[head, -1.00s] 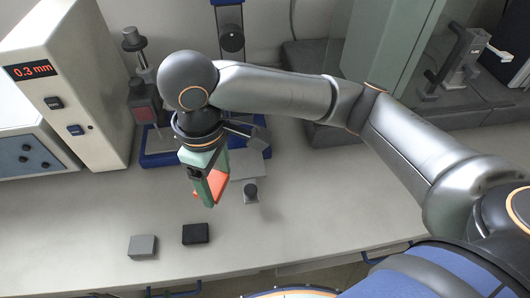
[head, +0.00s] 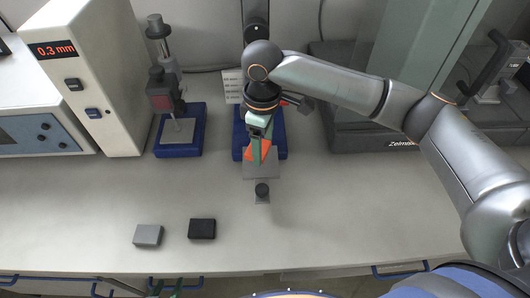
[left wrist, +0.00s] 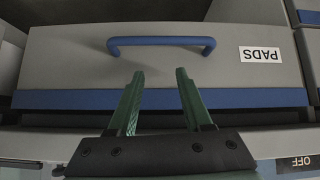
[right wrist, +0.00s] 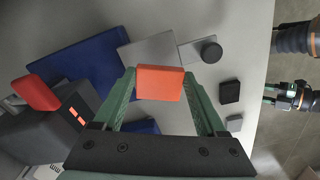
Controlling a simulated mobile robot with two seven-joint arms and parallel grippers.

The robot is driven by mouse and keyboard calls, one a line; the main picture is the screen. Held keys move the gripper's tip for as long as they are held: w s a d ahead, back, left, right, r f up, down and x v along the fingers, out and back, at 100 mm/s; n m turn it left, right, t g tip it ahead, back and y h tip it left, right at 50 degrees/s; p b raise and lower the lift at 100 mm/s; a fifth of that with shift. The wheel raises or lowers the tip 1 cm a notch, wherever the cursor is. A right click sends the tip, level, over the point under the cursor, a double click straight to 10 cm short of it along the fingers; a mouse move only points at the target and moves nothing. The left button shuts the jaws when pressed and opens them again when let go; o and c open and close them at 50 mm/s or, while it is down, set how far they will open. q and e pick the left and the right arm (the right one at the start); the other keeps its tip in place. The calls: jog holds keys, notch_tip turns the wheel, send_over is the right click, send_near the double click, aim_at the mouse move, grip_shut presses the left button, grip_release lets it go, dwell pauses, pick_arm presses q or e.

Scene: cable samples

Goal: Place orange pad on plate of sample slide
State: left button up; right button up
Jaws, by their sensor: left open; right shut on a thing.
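The orange pad (head: 250,154) is between the fingers of my right gripper (head: 258,156), which is shut on it. The right wrist view shows the pad (right wrist: 160,83) held at the fingertips. The sample slide has a grey plate (head: 262,171) and a black knob (head: 262,189) on its front. The plate (right wrist: 147,50) also shows just beyond the pad in the right wrist view. The pad appears above or near the plate; the height gap cannot be told. My left gripper (left wrist: 158,100) is open and empty, facing a drawer labelled PADS.
A blue base (head: 240,141) lies behind the slide. Another tester on a blue base (head: 178,149) stands left of it, beside a box reading 0.3 mm (head: 85,80). A grey pad (head: 148,235) and a black pad (head: 202,229) lie in front. The PADS drawer (left wrist: 75,70) has a blue handle.

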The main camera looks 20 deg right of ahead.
aim_at(265, 153)
jog(key=shift+w+d+f, duration=0.3)
jog(key=shift+w+f, duration=0.05)
jog(key=shift+f, duration=0.2)
jog(key=shift+w+d+f, duration=0.1)
jog(key=shift+f, duration=0.85)
jog(key=shift+w+d+f, duration=0.1)
jog(key=shift+f, duration=0.8)
jog(key=shift+f, duration=0.1)
jog(key=o, duration=1.3)
notch_tip(265, 153, up, 12)
jog(key=shift+r+p, duration=0.15)
jog(key=shift+p, duration=0.25)
